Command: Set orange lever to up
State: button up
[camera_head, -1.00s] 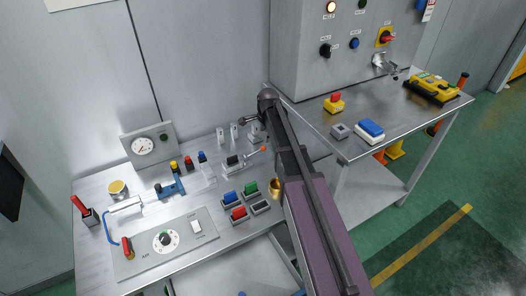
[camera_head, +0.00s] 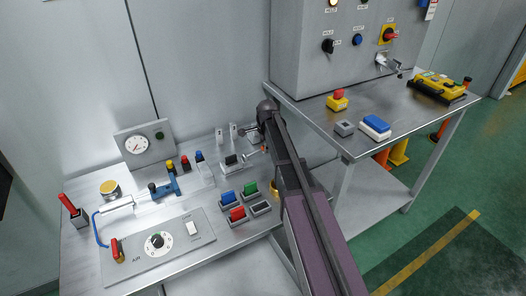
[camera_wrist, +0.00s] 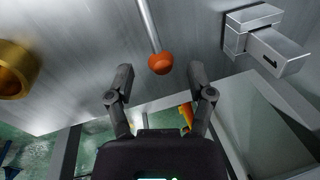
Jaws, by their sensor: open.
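The orange lever is a thin silver rod with an orange ball knob (camera_wrist: 160,63). In the wrist view the rod runs from the top edge down to the knob. In the head view the knob (camera_head: 263,149) shows small beside my arm, at the right part of the workbench. My gripper (camera_wrist: 160,76) is open and empty. Its two fingertips stand left and right of the knob, with gaps on both sides. I cannot tell the exact depth between fingers and knob. In the head view my arm hides most of the gripper.
A brass ring (camera_wrist: 16,70) lies left of the knob and a grey block-shaped fixture (camera_wrist: 262,40) right of it. Blue, green and red rocker switches (camera_head: 238,204) sit in front of the lever. A steel table (camera_head: 412,105) with a grey cabinet above it stands right.

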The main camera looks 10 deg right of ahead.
jog(key=shift+w+f+b, duration=0.15)
jog(key=shift+f+b, duration=0.25)
jog(key=shift+f, duration=0.25)
jog(key=shift+c, duration=0.2)
